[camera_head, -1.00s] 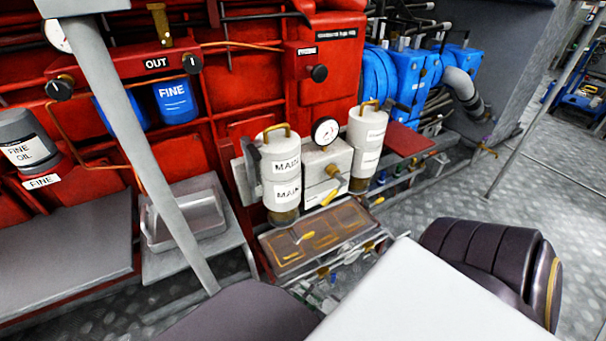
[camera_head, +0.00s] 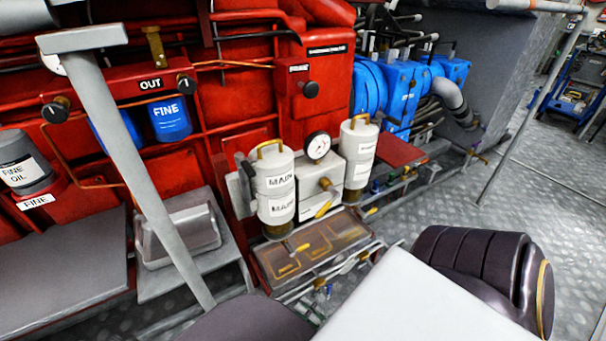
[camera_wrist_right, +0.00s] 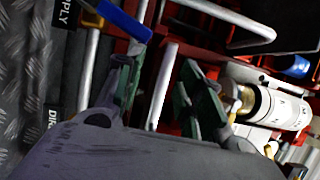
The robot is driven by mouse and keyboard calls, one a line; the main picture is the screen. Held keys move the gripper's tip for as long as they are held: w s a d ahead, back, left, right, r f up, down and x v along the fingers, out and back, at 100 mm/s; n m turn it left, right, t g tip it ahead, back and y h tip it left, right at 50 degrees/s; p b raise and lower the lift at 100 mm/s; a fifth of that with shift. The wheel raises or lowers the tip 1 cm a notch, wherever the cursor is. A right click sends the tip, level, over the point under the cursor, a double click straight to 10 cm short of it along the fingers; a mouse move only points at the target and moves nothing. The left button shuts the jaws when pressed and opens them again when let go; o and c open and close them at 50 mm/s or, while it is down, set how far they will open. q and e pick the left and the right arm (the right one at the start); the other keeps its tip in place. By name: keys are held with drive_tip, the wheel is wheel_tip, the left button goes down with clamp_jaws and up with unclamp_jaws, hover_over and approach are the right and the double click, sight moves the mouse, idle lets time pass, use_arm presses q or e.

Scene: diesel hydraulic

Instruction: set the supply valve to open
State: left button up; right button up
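In the right wrist view a blue lever handle (camera_wrist_right: 122,20) stands near a black label (camera_wrist_right: 64,12) whose visible letters end in "PPLY". I take this handle to be the supply valve, but most of its body is out of frame. My right gripper (camera_wrist_right: 157,72) shows its two green-padded fingers spread apart with nothing held between them. The blue handle lies just beyond and left of the left fingertip; I cannot tell whether they touch. My left gripper is not in view.
Silver pipes (camera_wrist_right: 160,88) run behind the fingers. A second label starting "DIR" (camera_wrist_right: 52,118) is at left. In the head view, white MAIN filters (camera_head: 275,182), a gauge (camera_head: 318,146) and an amber-covered tray (camera_head: 325,232) stand close by. Diamond-plate floor (camera_head: 540,200) is clear at right.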

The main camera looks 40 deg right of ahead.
use_arm(q)
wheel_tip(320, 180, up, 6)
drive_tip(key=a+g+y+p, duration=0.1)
drive_tip(key=p, duration=0.4)
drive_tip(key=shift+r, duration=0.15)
use_arm(e)
drive_tip(key=s+a+r, duration=0.1)
drive_tip(key=s+r, duration=0.3)
drive_tip(key=s, duration=0.7)
drive_tip(key=shift+s+r, duration=0.25)
drive_tip(key=shift+s, duration=0.1)
idle(0.8)
use_arm(q)
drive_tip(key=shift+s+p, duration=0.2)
drive_tip(key=shift+p, duration=0.1)
